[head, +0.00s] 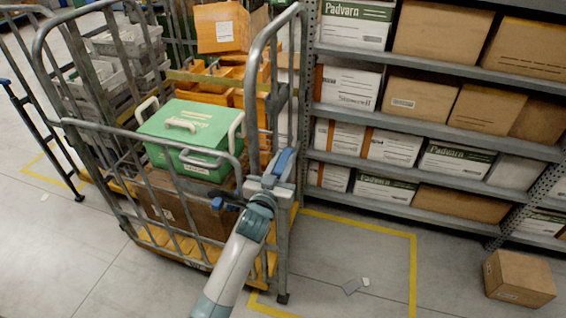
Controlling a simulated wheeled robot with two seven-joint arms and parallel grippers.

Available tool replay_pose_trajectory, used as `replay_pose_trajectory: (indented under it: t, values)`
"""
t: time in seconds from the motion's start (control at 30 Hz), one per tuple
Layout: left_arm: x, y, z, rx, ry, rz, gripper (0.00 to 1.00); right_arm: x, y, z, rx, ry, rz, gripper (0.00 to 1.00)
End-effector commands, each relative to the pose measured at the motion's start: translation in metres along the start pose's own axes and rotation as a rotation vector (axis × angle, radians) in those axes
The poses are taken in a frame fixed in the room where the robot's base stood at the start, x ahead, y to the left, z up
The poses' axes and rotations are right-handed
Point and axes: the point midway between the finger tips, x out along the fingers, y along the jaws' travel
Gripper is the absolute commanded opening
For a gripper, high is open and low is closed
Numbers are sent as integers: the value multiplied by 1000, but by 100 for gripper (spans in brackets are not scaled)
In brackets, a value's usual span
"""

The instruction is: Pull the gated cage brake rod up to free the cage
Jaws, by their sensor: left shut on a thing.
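The gated cage (120,205) is a grey tubular roll cage with a low barred gate across its front and a yellow slatted base. My left gripper (281,172) is at the cage's front right upright, at about the height of the gate's top rail. It is shut on the brake rod there. The gripper and wrist cover most of the rod, so its full length and height cannot be told. My right gripper is not in view.
The cage holds a green lidded box (190,125), a brown carton and orange crates. Racks of cartons (400,100) stand at the right. A loose carton (519,278) lies on the floor, lower right. Yellow-taped floor (340,262) beside the cage is mostly clear, with small scraps.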

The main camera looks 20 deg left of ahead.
Motion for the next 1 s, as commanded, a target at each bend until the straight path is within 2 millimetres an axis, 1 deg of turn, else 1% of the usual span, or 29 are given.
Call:
replay_pose_trajectory:
  t: [0.03,0.2,0.23,0.27,0.3,0.63,0.77,0.87,1.0]
  values:
    - [2,-1,-12,-1,20,0,0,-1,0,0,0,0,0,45]
    - [2,-1,-13,-2,22,0,0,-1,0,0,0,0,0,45]
    - [2,-1,-13,-1,22,0,26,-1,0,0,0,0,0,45]
    - [2,-1,-12,-1,22,0,33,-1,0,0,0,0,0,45]
    - [2,-1,-12,-1,20,0,42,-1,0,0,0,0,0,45]
    - [1,0,-5,-1,9,0,42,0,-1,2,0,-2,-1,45]
    - [-3,0,-4,-1,7,0,42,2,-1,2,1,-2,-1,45]
    - [-10,0,-2,-1,7,0,42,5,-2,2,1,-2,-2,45]
    - [-26,0,-1,-1,7,0,42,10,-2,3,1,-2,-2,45]
